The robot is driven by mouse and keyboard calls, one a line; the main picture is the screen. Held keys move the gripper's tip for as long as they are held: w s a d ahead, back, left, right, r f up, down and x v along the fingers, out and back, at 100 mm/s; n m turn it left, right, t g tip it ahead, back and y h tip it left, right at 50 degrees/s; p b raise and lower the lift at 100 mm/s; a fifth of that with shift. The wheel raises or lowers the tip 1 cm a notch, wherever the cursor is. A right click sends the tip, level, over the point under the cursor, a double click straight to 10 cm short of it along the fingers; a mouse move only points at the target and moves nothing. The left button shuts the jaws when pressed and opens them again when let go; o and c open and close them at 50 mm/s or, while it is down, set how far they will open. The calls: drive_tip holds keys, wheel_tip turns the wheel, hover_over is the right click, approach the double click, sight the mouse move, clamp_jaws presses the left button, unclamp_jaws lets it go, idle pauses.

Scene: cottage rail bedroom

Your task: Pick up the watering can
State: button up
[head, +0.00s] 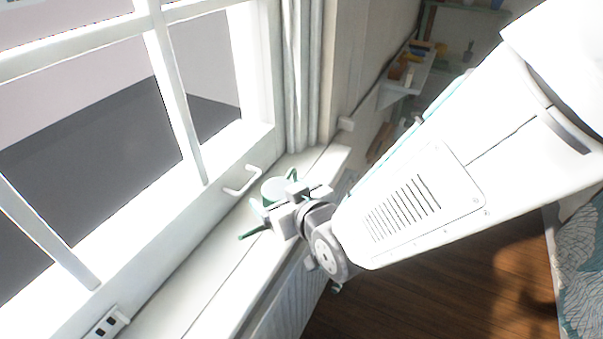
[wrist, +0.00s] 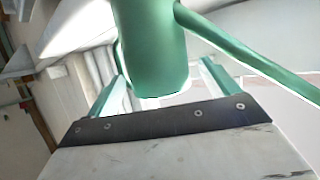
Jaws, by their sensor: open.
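The green watering can (head: 275,187) stands on the white window sill, partly hidden behind my gripper in the head view. Its spout (head: 252,232) points toward the lower left. In the wrist view the can's smooth green body (wrist: 152,45) fills the upper middle, and its long spout (wrist: 250,60) runs off to the right. My gripper (head: 280,202) is open at the can. Its two pale green fingers (wrist: 163,88) show to either side of the can's lower body in the wrist view. I cannot tell whether they touch it.
The window sill (head: 205,270) runs along the window, with a white window handle (head: 242,180) close behind the can. A curtain (head: 300,80) hangs beyond it. A socket (head: 107,322) is at the lower left. A shelf with small items (head: 408,75) is on the far wall.

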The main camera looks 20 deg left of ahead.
drive_tip(key=shift+w+a+f, duration=0.25)
drive_tip(key=shift+w+a, duration=0.05)
drive_tip(key=shift+a, duration=0.25)
drive_tip(key=c, duration=1.3)
drive_tip(key=shift+c, duration=0.2)
drive_tip(key=shift+r, duration=0.15)
